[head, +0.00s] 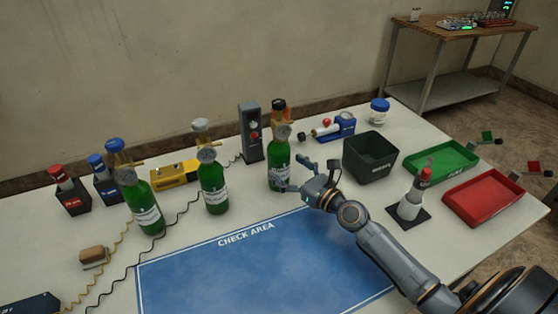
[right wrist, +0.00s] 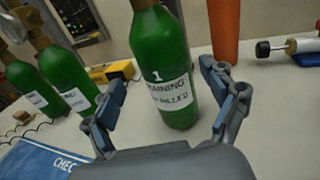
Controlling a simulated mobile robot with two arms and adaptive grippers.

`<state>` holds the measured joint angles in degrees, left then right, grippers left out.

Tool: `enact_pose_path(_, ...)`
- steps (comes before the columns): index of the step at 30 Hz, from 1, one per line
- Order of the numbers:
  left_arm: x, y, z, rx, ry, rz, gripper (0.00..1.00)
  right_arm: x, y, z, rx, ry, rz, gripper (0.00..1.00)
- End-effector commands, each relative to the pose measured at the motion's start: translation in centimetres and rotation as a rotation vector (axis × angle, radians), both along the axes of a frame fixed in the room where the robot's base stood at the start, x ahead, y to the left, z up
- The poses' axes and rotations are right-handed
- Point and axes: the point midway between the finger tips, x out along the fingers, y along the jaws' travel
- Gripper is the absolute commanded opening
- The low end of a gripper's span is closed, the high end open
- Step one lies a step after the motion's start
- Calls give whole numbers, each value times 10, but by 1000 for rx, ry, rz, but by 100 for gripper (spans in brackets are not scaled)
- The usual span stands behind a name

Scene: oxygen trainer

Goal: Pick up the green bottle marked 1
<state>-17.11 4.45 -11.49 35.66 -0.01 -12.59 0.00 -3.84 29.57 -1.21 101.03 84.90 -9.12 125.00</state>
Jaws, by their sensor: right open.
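The green bottle marked 1 (right wrist: 160,60) stands upright in the right wrist view, with a white label reading "1" and "TRAINING". In the head view this bottle (head: 279,150) stands just behind the blue check area, the rightmost of three green bottles. My right gripper (head: 292,174) is open at the bottle's right front side. In the right wrist view its two fingers lie left and right of the bottle's lower body, with gaps showing. The bottle's top is cut off there. My left gripper is in neither view.
Two other green bottles (head: 213,185) (head: 143,198) stand to the left. A grey box with buttons (head: 250,133) is close behind. A dark bin (head: 371,158), a red-topped item on a stand (head: 413,196) and green (head: 440,160) and red (head: 484,195) trays lie right. The check area (head: 250,270) is empty.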

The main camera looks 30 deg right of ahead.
Motion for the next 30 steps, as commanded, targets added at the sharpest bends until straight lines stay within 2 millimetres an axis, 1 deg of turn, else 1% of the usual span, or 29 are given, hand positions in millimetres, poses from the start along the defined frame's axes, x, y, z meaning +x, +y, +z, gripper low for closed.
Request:
enact_pose_path(1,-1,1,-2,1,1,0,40,8,-1,0,-1,-3,-1,85)
enact_pose_path(4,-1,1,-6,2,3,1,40,25,-1,-2,-2,-4,-1,85)
enact_pose_path(6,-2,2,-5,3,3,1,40,34,1,-1,0,-3,-1,85)
enact_pose_path(9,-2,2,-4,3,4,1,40,43,4,-2,0,-2,-2,85)
enact_pose_path(17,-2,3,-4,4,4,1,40,45,5,-2,0,-1,-1,85)
enact_pose_path(20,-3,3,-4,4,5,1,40,45,5,-2,0,0,-1,66)
enact_pose_path(21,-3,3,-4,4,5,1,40,45,5,-2,0,-1,-1,58)
enact_pose_path(23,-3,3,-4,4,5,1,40,45,5,-2,0,-1,-1,46)
enact_pose_path(24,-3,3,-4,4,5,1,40,45,5,-2,0,0,-1,38)
enact_pose_path(26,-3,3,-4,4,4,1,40,45,5,-2,0,0,-1,26)
enact_pose_path(27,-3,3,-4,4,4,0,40,45,5,-2,0,0,-1,17)
enact_pose_path(30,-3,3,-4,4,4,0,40,45,5,-2,0,0,-1,0)
